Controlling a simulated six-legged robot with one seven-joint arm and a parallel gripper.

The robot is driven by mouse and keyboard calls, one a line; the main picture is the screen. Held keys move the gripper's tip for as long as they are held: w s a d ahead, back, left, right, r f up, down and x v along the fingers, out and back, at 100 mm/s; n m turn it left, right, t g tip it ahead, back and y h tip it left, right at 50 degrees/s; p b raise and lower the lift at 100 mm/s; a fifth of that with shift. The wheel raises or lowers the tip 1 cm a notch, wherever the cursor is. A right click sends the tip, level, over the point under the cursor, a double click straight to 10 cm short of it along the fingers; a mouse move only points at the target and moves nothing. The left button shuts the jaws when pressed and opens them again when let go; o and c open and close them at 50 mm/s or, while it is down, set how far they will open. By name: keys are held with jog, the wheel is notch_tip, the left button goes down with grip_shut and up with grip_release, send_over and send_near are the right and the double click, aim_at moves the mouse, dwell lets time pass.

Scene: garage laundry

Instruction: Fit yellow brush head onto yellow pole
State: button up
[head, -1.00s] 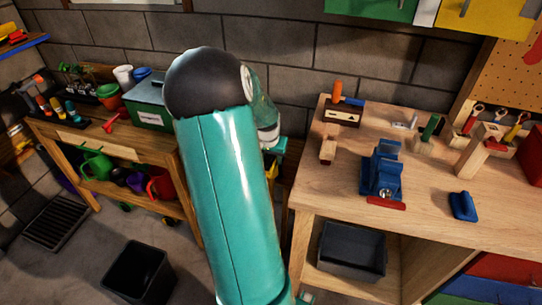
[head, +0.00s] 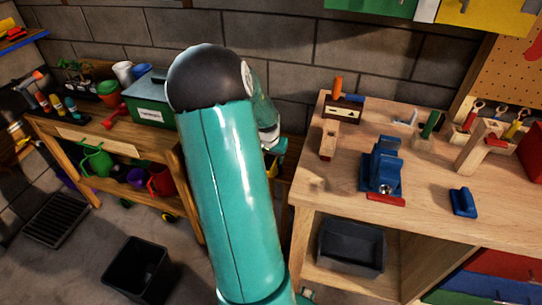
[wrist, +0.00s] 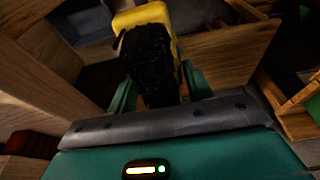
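The yellow brush head (wrist: 146,16) with its dense black bristles (wrist: 157,62) shows at the top middle of the wrist view. My gripper (wrist: 158,88) has one green finger on each side of the bristles and appears closed on them. The bristles point back toward my palm, and the yellow block is beyond the fingertips. In the head view my own arm hides most of the gripper and the brush head. I cannot make out the yellow pole in either view.
A wooden workbench (head: 424,228) with a blue vise (head: 382,170) stands at the right. A lower wooden shelf (head: 77,141) with cans and a green box (head: 151,103) stands at the left. A black bin (head: 138,272) and a floor grate (head: 56,219) are on the floor.

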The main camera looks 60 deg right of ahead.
jog(key=o, duration=0.3)
jog(key=shift+r, duration=0.1)
jog(key=v, duration=1.3)
jog(key=shift+r, duration=0.3)
